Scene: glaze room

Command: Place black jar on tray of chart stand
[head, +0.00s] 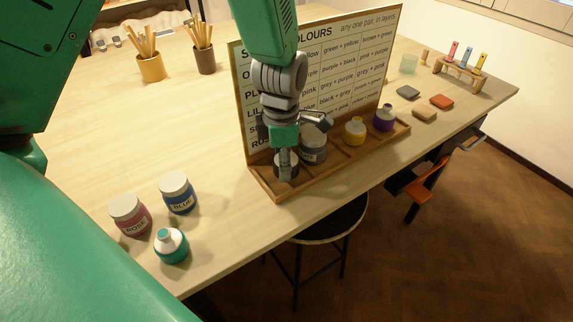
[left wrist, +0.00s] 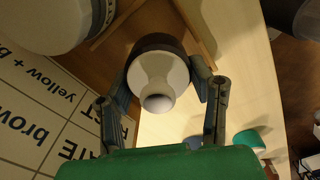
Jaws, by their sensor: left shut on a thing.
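My left gripper (head: 286,156) is shut on the black jar (head: 287,172), at the left end of the tray (head: 283,194) of the chart stand (head: 320,75). The gripper hides much of the jar in the head view. In the left wrist view the jar (left wrist: 160,75) has a white neck and top and a dark body, between the two fingers of my left gripper (left wrist: 164,88). The jar appears upright at the tray; I cannot tell whether its base touches the tray floor. My right gripper is not in view.
On the tray are a grey jar (head: 314,150), a yellow bottle (head: 354,131) and a purple bottle (head: 384,119). Rose (head: 131,217) and blue (head: 178,194) jars and a teal bottle (head: 172,248) stand at the table's front left. A stool (head: 330,220) is below the front edge.

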